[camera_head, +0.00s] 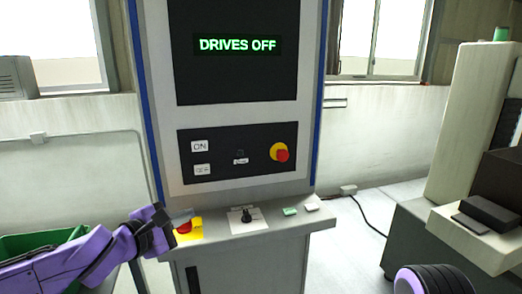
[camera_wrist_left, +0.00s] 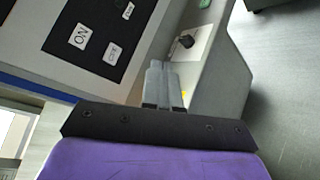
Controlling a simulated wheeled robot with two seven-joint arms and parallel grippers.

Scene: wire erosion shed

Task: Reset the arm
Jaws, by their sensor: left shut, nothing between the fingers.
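My left gripper (camera_head: 186,217) reaches in from the left, over the ledge of the control cabinet (camera_head: 165,120). It is shut and empty, and its tips are just above a red button (camera_head: 183,228) on a yellow plate (camera_head: 195,235); whether they touch it I cannot tell. In the left wrist view the closed fingers (camera_wrist_left: 158,80) point at the cabinet, hiding most of the yellow plate. The screen (camera_head: 238,50) reads "DRIVES OFF" in green. A black knob (camera_head: 247,215) sits on a white plate to the right; it also shows in the wrist view (camera_wrist_left: 187,41). My right gripper is out of view.
The upright panel carries an ON button (camera_head: 200,146), another white button (camera_head: 202,170) and a red emergency knob (camera_head: 282,155) on yellow. A green button (camera_head: 290,211) and a white button (camera_head: 312,206) are on the ledge. A green bin (camera_head: 45,240) is at left, a machine (camera_head: 465,140) at right.

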